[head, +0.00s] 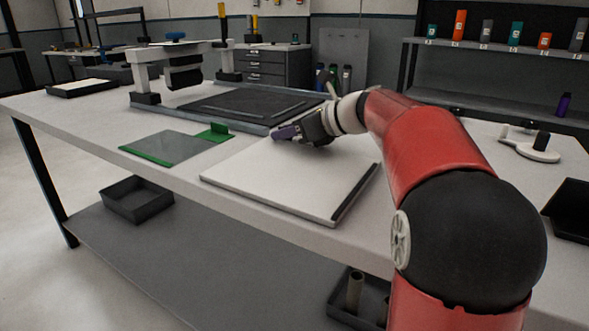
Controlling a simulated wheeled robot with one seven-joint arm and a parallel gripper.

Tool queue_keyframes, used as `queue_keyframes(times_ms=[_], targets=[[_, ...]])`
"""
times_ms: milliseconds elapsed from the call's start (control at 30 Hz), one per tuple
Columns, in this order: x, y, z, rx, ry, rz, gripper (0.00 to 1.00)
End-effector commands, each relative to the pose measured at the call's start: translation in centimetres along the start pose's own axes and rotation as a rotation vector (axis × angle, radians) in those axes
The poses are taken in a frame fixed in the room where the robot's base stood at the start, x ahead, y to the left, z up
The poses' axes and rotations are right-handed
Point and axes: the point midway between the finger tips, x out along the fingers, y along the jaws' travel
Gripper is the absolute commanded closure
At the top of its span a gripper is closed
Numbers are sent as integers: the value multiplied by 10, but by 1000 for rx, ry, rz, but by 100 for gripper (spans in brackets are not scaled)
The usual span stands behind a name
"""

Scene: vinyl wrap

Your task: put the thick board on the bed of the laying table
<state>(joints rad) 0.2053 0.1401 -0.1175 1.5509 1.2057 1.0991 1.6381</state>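A thick white board (285,178) with a dark strip along its right edge lies flat at the front of the table, close to its near edge. The laying table's dark bed (215,108) lies behind it, in a low grey frame under a gantry. My gripper (287,134) is low at the board's far edge, between the board and the bed. I cannot tell whether it touches the board. Its fingertips are small and dark, and the gap between them does not show.
A grey sheet with green edging (170,147) lies left of the board. The gantry (180,55) stands over the bed's left part. A white stand with a dark knob (533,148) and a black tray (570,208) are at the right. My red arm covers the table's right part.

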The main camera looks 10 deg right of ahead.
Motion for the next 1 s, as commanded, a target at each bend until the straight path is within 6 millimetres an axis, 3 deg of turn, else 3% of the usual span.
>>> queue_keyframes(times_ms=[200, 467, 1000], targets=[[1, 0, 0, 0, 0, -1, 68], [1, 0, 0, 0, 0, 0, 100], [-2, 0, 6, -2, 0, 0, 100]])
